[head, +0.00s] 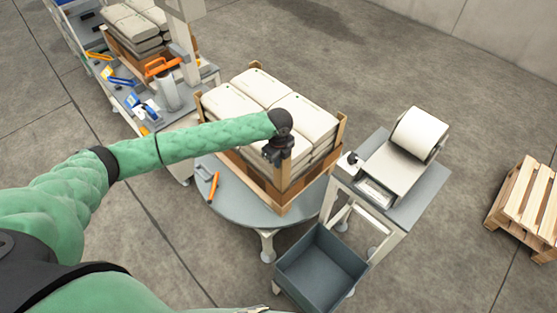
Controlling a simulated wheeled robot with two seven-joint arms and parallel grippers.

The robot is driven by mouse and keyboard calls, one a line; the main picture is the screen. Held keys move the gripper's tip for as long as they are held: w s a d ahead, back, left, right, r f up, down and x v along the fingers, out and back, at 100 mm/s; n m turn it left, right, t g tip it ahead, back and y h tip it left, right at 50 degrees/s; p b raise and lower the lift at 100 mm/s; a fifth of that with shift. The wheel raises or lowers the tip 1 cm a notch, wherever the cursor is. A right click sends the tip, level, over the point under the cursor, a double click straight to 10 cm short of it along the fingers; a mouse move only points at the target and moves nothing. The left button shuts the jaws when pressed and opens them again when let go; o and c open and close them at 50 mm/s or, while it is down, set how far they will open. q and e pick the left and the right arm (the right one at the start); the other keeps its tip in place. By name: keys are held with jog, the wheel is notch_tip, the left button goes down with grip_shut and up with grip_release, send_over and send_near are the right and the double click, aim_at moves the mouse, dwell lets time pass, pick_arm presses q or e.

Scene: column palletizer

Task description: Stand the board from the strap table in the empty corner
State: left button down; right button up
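My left gripper (276,156) is at the front corner of a stack of pale sacks (237,107), against the upper end of an upright wooden corner board (285,172). Its fingers are small and dark, and I cannot tell if they are shut on the board. The board's foot is at the front corner of the brown tray (257,186) around the sacks. Other upright boards stand at the left corner (199,104), the back corner (255,66) and the right corner (342,125). My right gripper is not in view.
The stack stands on a round grey table (228,203), with an orange-handled tool (214,186) on it. A stand with a white roll (419,134) is at the right, and a grey bin (321,268) is in front. A cluttered bench (130,96) is at the back left. A pallet (528,200) lies far right.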

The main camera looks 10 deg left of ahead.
pick_arm(q)
jog(key=shift+f+b, duration=0.55)
jog(key=shift+f, duration=1.1)
jog(key=shift+s+f, duration=0.15)
jog(key=shift+f, duration=0.1)
jog(key=c, duration=1.6)
grip_release()
jog(key=shift+s+a, duration=0.1)
